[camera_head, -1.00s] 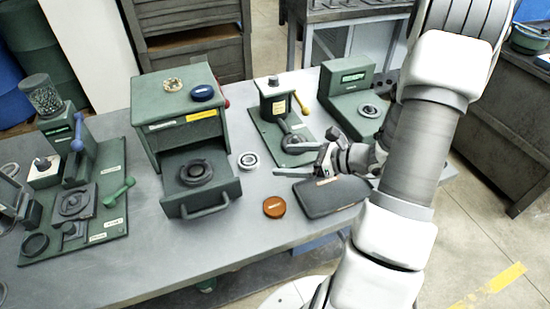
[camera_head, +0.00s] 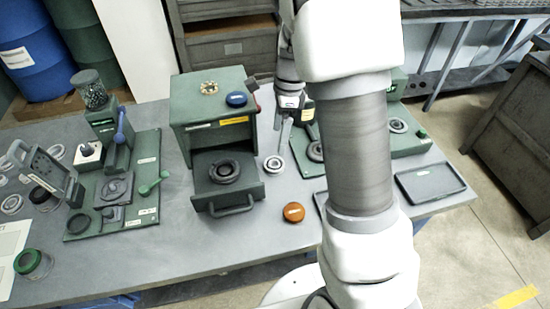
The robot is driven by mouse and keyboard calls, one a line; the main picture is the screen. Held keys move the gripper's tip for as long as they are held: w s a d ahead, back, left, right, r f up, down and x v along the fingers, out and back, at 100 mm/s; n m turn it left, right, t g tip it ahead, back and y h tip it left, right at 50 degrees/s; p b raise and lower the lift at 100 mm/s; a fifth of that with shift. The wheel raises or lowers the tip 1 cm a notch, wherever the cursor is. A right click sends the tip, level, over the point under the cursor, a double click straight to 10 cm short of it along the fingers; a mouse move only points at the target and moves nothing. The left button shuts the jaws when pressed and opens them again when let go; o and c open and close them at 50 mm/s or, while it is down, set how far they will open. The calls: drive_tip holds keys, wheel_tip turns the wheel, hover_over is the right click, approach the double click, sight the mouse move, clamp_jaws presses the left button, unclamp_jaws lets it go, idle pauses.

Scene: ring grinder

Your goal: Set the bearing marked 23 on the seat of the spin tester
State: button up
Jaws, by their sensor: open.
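A small silver bearing ring (camera_head: 273,165) lies flat on the grey table, just right of the green drawer machine; its marking is too small to read. My gripper (camera_head: 279,129) points down above and slightly behind this ring, open and empty, apart from it. A green machine (camera_head: 411,139) with a dark round seat (camera_head: 397,125) stands at the right, partly behind my arm; it may be the spin tester, but no readable label confirms this. My arm hides part of the green press stand (camera_head: 299,139).
The drawer machine (camera_head: 194,136) has its drawer (camera_head: 247,203) pulled out, holding a dark ring. An orange disc (camera_head: 293,211) lies in front of my gripper. A dark tray (camera_head: 431,180) lies at right. A lever station (camera_head: 141,210) stands left.

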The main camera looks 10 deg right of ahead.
sight(274, 160)
wheel_tip(274, 160, up, 3)
drive_tip(key=w+h, duration=0.2)
drive_tip(key=w, duration=0.1)
drive_tip(key=shift+t, duration=0.4)
drive_tip(key=f, duration=1.1)
drive_tip(key=a+f, duration=0.1)
drive_tip(key=f, duration=0.5)
drive_tip(key=shift+s+p, duration=0.1)
drive_tip(key=shift+p, duration=0.25)
drive_tip(key=shift+c, duration=0.3)
drive_tip(key=c, duration=1.4)
clamp_jaws()
drive_tip(key=shift+r, duration=0.15)
